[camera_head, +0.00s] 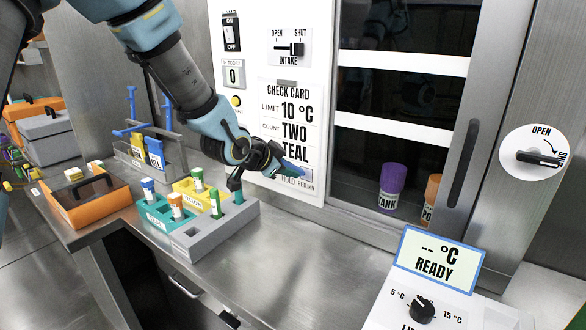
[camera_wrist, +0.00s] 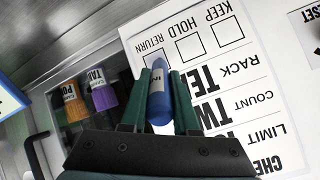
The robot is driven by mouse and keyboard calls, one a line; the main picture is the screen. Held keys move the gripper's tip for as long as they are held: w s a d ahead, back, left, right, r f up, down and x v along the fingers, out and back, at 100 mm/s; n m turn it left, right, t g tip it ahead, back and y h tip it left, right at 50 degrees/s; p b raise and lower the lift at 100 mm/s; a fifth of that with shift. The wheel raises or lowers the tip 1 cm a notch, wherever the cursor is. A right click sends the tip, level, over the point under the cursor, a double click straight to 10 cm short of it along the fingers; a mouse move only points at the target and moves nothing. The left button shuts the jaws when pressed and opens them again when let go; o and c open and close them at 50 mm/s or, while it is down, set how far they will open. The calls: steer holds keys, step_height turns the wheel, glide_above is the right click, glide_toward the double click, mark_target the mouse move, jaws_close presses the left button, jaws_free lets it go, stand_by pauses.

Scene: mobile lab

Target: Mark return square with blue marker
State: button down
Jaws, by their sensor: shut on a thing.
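My gripper (camera_head: 285,165) is at the lower part of the white check card (camera_head: 291,88) on the wall panel. In the wrist view my gripper (camera_wrist: 160,78) has its green fingers shut on a blue marker (camera_wrist: 158,98), which points at the card. The return square (camera_wrist: 153,57) is right at the marker's far end and partly hidden by it. I cannot tell whether the tip touches the card or whether the square bears a mark. The hold square (camera_wrist: 191,47) and keep square (camera_wrist: 227,32) look empty. In the head view my gripper covers most of the squares.
Below my arm stands a grey rack block (camera_head: 227,232) with teal and yellow racks of vials. An orange carrier (camera_head: 90,211) is at left. Right of the card, a purple-capped jar (camera_head: 391,187) stands behind glass. A display reading READY (camera_head: 438,257) is at front right. The middle counter is clear.

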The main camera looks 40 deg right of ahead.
steer(key=shift+w+a, duration=0.1)
steer(key=shift+w, duration=0.1)
steer(key=shift+s+d+f+b, duration=0.15)
steer(key=shift+s+d+b, duration=0.05)
steer(key=shift+s+b, duration=0.4)
steer(key=shift+w+r, duration=0.2)
steer(key=shift+r, duration=0.05)
steer(key=shift+w+a+f+p, duration=0.1)
steer(key=shift+w+a+p, duration=0.1)
steer(key=shift+w+p, duration=0.2)
steer(key=shift+s+d+f+b, duration=0.15)
steer(key=shift+s+d+b, duration=0.05)
steer(key=shift+s+b, duration=0.45)
steer(key=shift+w+a+r+p, duration=0.2)
steer(key=shift+w+p, duration=0.15)
steer(key=shift+w, duration=0.3)
steer(key=shift+s+d+f+b, duration=0.1)
steer(key=shift+s+f+b, duration=0.05)
steer(key=shift+s+b, duration=0.15)
steer(key=shift+s+d+b, duration=0.3)
steer(key=shift+s+b, duration=0.35)
steer(key=shift+s, duration=0.2)
